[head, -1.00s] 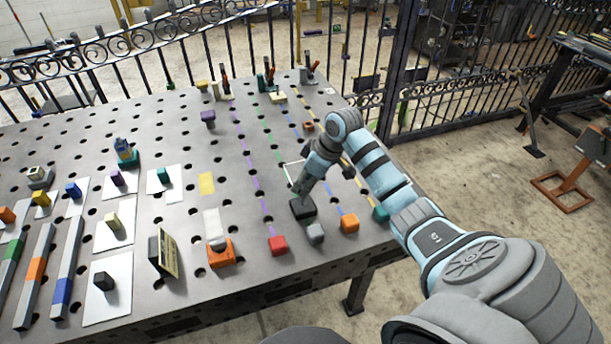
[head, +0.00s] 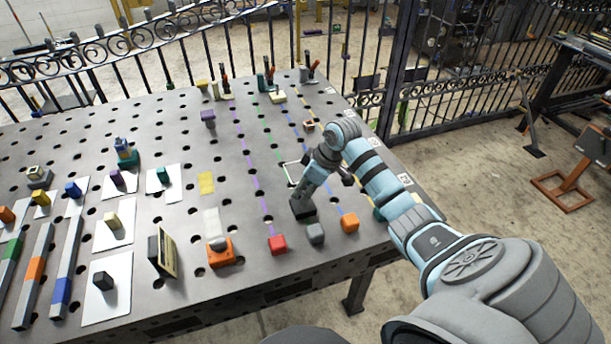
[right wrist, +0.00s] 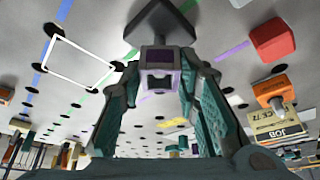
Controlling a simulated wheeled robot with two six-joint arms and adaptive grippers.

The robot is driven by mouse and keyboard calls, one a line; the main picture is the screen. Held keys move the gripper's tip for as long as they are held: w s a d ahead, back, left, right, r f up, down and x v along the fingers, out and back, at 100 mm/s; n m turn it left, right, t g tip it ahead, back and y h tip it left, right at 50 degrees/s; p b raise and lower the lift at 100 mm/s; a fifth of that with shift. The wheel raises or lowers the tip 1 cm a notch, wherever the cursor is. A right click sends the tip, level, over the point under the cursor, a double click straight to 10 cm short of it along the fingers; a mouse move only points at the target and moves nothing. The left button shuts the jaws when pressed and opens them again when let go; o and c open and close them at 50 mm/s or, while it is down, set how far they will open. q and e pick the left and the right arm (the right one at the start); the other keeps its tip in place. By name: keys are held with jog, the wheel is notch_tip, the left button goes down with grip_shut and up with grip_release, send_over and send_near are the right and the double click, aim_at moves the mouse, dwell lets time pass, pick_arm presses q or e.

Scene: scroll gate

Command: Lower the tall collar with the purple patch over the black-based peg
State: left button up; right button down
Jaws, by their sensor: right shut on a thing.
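The tall collar (right wrist: 158,58), dark grey with a purple patch, is between the fingers of my right gripper (right wrist: 160,88) in the right wrist view. Its open, dark end faces the camera. The black base (right wrist: 163,22) of the peg lies just beyond the collar in that view. In the head view my right gripper (head: 304,190) points down right over the black base (head: 303,210). My left gripper is not in view.
A red block (head: 277,244), a grey block (head: 315,233) and an orange block (head: 349,221) stand close by at the table's front edge. A white square outline (head: 285,171) is beside my gripper.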

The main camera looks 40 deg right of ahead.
jog(key=c, duration=1.1)
grip_release()
jog(key=shift+r, duration=0.1)
jog(key=v, duration=1.2)
